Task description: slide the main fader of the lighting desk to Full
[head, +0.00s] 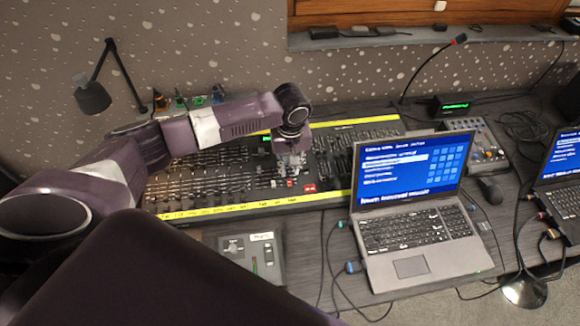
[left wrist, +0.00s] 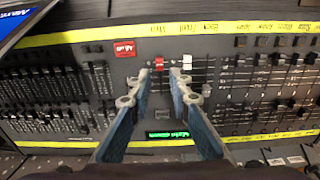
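The lighting desk (head: 222,170) is a long black console with yellow label strips and many faders. In the left wrist view, a red fader cap (left wrist: 159,64) and a white fader cap (left wrist: 187,61) sit side by side near one yellow strip. The red one appears to be the main fader, but its label is too small to read surely. My left gripper (left wrist: 160,76) is open and empty above the desk, its fingertips on either side of the red cap in the picture. Contact cannot be told. In the head view, the left gripper (head: 291,164) points down over the desk. My right gripper is not in view.
A green display (left wrist: 167,135) is on the desk. An open laptop (head: 415,205) stands to the right, a small control box (head: 268,256) in front. A desk lamp (head: 93,97) stands behind at left.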

